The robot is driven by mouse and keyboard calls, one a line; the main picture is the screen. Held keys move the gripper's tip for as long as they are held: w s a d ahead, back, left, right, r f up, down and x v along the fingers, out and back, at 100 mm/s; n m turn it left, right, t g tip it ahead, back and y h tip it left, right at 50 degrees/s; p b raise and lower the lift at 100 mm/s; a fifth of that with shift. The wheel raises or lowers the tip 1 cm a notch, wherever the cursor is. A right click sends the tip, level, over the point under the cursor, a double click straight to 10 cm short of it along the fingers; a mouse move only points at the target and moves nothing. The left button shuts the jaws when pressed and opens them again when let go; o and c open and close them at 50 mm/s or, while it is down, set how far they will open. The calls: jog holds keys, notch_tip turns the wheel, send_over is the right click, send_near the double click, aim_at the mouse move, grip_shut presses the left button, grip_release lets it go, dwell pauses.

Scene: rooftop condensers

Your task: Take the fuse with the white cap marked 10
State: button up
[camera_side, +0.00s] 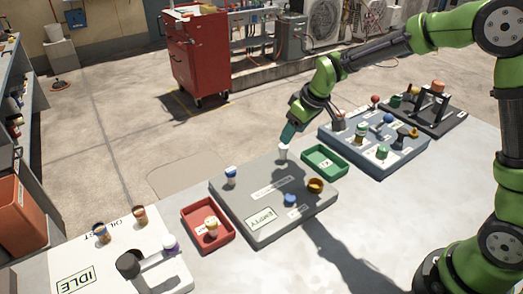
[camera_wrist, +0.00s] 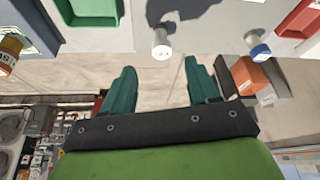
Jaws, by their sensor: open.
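A pale fuse with a white cap (camera_side: 283,151) stands at the far edge of the grey panel (camera_side: 262,235) marked EMPTY. My gripper (camera_side: 288,136) is just above this fuse in the side view, tilted. In the wrist view my gripper (camera_wrist: 160,68) has its two teal fingers apart with nothing between them. The fuse lies just beyond the gap, roughly in line with its middle.
A red tray (camera_side: 190,218) holds one fuse. The green tray (camera_side: 312,154) looks empty. A blue-grey panel (camera_side: 405,160) carries several parts.

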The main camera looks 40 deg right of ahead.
aim_at(284, 146)
jog(key=x, duration=0.7)
jog(key=shift+a+f, duration=0.15)
jog(key=shift+c, duration=0.2)
grip_shut()
